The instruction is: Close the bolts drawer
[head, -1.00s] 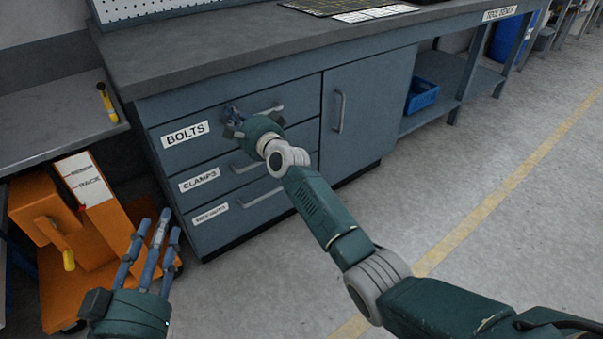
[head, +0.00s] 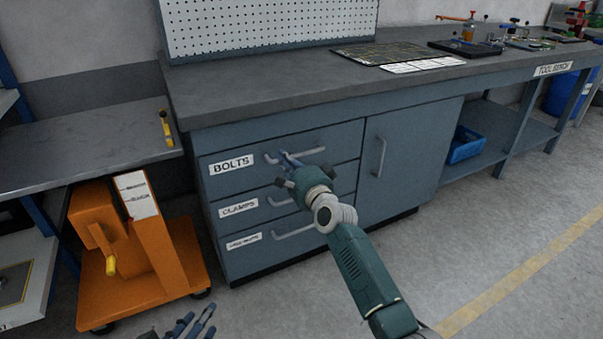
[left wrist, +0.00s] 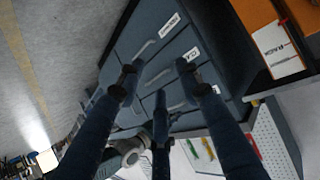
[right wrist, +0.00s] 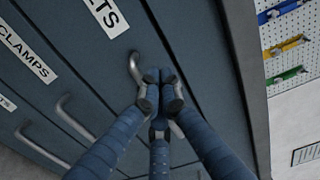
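The bolts drawer (head: 235,180) is the top drawer of the blue-grey cabinet, marked with a BOLTS label. Its front looks flush with the cabinet face in the head view. Its bar handle (head: 315,152) also shows in the right wrist view (right wrist: 133,68). My right gripper (head: 287,157) is at this handle, its fingers drawn together (right wrist: 160,85) against or beside the bar. The fingers hide part of the bar, and I cannot tell whether they grip it. My left gripper (head: 200,325) is open and empty at the bottom edge, its spread fingers also in the left wrist view (left wrist: 160,95).
Below are the clamps drawer (head: 240,208) and another labelled drawer (head: 243,241). A cupboard door (head: 400,155) is to the right. An orange cart (head: 155,250) stands left of the cabinet, under a grey side table (head: 90,145). The floor (head: 480,250) at right is clear.

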